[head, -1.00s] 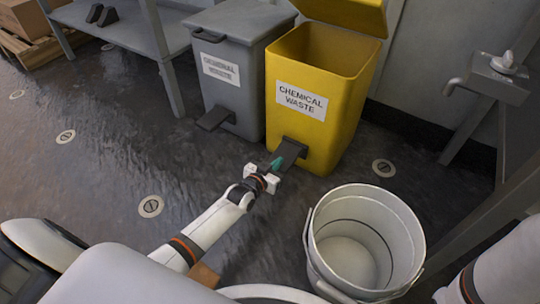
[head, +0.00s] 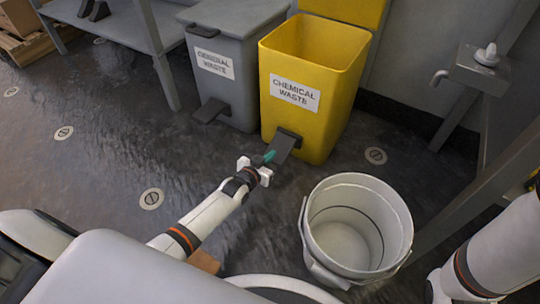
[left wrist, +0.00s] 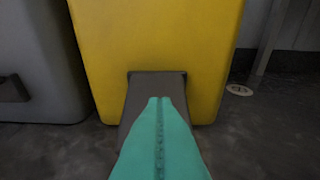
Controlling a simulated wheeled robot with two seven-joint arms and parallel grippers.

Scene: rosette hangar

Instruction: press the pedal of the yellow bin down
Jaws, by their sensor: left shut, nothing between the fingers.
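The yellow bin (head: 310,110), labelled chemical waste, stands on the floor, and its front fills the middle of the left wrist view (left wrist: 150,40). Its lid (head: 345,10) stands open at the back, cut off by the top edge. Its dark pedal (head: 284,146) sticks out low at the front and slopes down towards me; it also shows in the left wrist view (left wrist: 135,88). My left gripper (head: 268,157) is shut and empty, its teal fingertips over the pedal and seemingly on it. The fingers hide part of the pedal. My right gripper is out of view.
A grey bin (head: 228,75) labelled general waste, with its own pedal (head: 210,110), stands left of the yellow one. A white bucket (head: 312,222) stands near, right of my left arm. A metal bench (head: 120,25) is at the upper left. Open floor lies left.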

